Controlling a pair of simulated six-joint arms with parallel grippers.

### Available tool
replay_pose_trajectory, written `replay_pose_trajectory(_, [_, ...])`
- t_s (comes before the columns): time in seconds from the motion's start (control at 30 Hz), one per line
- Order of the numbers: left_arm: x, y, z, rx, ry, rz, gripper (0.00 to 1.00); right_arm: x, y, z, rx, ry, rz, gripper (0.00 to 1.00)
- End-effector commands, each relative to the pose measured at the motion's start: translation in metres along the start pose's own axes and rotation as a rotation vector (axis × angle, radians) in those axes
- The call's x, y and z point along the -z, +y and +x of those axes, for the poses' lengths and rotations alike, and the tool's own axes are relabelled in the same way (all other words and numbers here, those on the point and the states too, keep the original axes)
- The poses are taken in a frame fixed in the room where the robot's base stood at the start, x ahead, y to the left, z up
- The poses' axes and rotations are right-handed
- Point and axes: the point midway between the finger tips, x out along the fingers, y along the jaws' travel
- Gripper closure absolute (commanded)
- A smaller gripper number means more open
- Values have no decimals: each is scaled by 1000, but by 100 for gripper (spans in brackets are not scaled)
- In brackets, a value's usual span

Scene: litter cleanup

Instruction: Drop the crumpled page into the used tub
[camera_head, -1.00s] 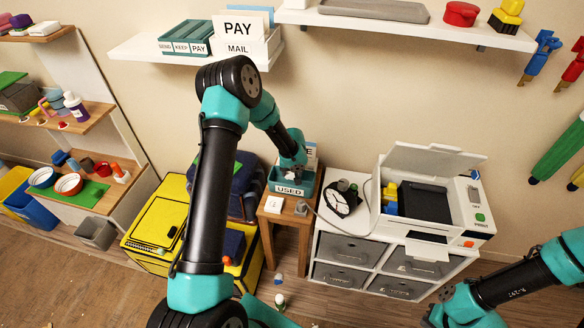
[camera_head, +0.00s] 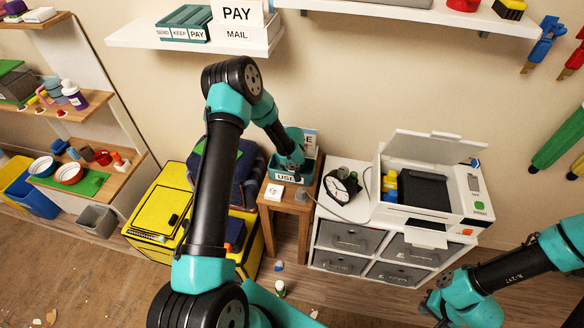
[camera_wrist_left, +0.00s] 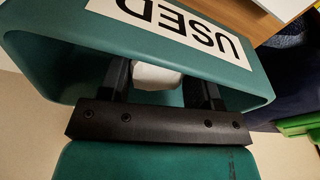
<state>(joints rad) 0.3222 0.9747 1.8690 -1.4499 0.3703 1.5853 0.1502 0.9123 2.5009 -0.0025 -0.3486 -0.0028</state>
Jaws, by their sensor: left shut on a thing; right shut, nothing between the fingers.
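The used tub (camera_head: 272,169) is a teal open box with a white "USED" label, standing on a small wooden stand in the head view. My left gripper (camera_head: 291,165) reaches down at the tub, its fingertips hidden there. In the left wrist view, the label and walls of the tub (camera_wrist_left: 70,60) surround the fingers. The crumpled page (camera_wrist_left: 157,77), a white lump, is held between the fingers of my left gripper (camera_wrist_left: 163,85), inside the tub's opening. My right gripper (camera_head: 432,308) is shut and empty, low at the right over the floor, far from the tub.
Small litter (camera_head: 280,288) lies on the floor.

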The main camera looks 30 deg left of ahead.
Motion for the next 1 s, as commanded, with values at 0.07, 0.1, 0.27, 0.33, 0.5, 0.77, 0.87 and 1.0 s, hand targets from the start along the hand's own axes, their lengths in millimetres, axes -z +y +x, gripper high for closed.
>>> replay_pose_trajectory(0.07, [0,0,0,0,0,0,68,0,0,0,0,0,0,100])
replay_pose_trajectory(0.1, [0,0,0,0,0,0,68,0,0,0,0,0,0,100])
replay_pose_trajectory(0.27, [0,0,3,0,0,0,68,0,0,0,0,0,0,100])
replay_pose_trajectory(0.33, [0,0,4,0,0,1,68,0,0,0,0,0,0,100])
replay_pose_trajectory(0.5, [-1,0,7,0,0,1,68,0,0,0,0,0,0,100])
replay_pose_trajectory(0.77, [-1,0,11,0,0,0,38,0,0,0,0,0,0,100])
replay_pose_trajectory(0.87, [-1,0,11,0,0,0,28,0,0,0,0,0,0,100])
replay_pose_trajectory(1.0, [-1,0,11,0,0,0,15,0,0,0,0,0,0,100])
